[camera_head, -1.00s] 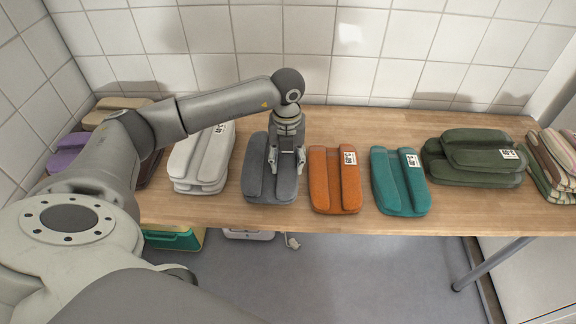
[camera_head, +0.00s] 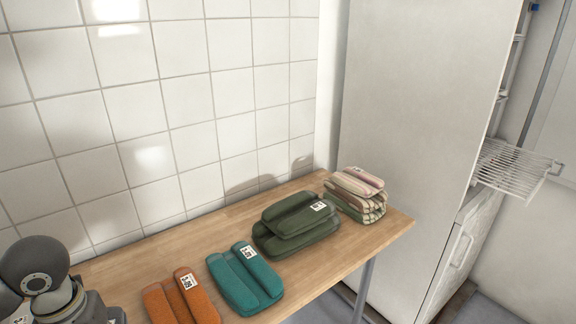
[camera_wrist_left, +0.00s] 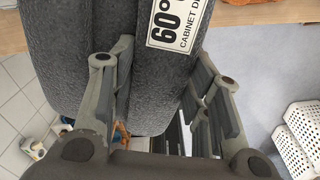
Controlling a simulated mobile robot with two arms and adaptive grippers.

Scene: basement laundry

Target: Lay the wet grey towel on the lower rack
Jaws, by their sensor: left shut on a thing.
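The grey towel (camera_wrist_left: 80,60) is a dark, folded, rough-textured bundle in the left wrist view. It has a white label reading 60° and "CABINET". My left gripper (camera_wrist_left: 160,70) is shut on it, with fingers on both sides of a fold. In the head view, only part of my left wrist shows at the lower left, and the towel cannot be made out clearly there. A white wire rack (camera_head: 515,168) sticks out beside the tall white cabinet at the right; whether it is the lower one, I cannot tell. My right gripper is not in view.
The wooden table (camera_head: 225,232) holds an orange towel (camera_head: 182,300), a teal towel (camera_head: 245,280), dark green towels (camera_head: 295,225) and a striped stack (camera_head: 357,195). The tall white cabinet (camera_head: 420,120) stands beyond the table's right end. White baskets (camera_wrist_left: 300,130) stand on the floor.

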